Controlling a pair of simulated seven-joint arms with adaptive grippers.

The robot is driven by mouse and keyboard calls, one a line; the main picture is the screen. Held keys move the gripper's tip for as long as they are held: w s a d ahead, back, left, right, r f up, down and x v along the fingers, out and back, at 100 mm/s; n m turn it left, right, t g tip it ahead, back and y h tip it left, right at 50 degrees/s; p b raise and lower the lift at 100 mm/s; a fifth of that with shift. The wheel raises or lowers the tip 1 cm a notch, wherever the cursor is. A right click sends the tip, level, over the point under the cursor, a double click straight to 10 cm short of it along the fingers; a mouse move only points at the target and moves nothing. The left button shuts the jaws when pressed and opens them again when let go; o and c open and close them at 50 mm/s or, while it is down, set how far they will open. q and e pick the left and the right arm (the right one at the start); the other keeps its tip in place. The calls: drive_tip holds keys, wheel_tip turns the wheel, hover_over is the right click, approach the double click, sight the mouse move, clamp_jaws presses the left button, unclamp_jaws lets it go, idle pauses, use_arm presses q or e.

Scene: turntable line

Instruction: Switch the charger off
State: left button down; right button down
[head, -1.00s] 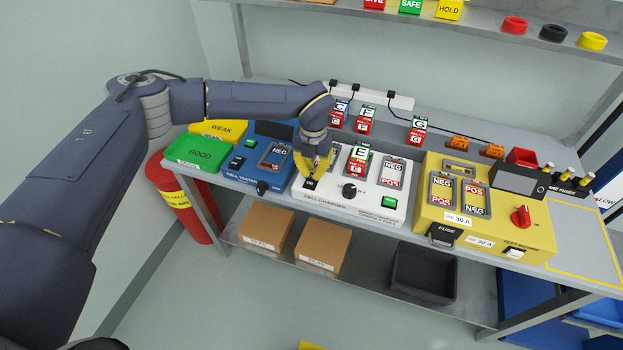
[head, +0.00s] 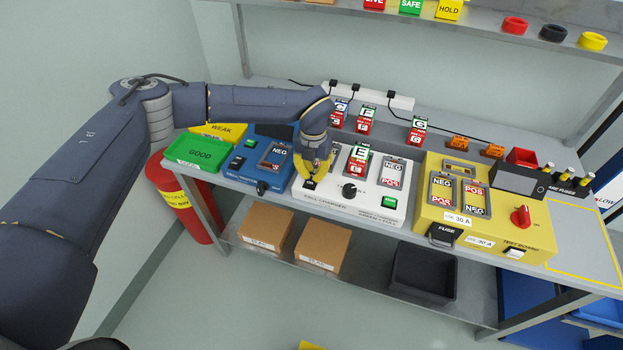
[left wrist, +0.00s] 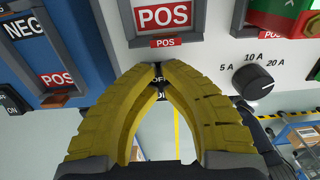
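The white cell charger (head: 335,208) stands mid-bench, with a black knob (head: 349,190) and a lit green lamp (head: 389,202) on its front. Its small black switch (head: 309,185) is at the front left. My left gripper (head: 314,178) points down at this switch. In the left wrist view the yellow fingertips (left wrist: 159,67) meet over the switch, with nothing seen held between them. They hide most of the switch, so its position cannot be read. The knob (left wrist: 253,82) also shows there, beside 5 A, 10 A and 20 A marks. My right gripper is not in view.
A blue cell tester (head: 240,172) stands left of the charger and a yellow test unit (head: 430,212) right of it. A green GOOD tray (head: 195,152) is at the far left. A green and red cell (head: 358,160) stands in the charger's middle bay.

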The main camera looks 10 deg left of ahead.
sight(313, 176)
use_arm(q)
drive_tip(key=shift+s, duration=0.1)
drive_tip(key=shift+r, duration=3.4)
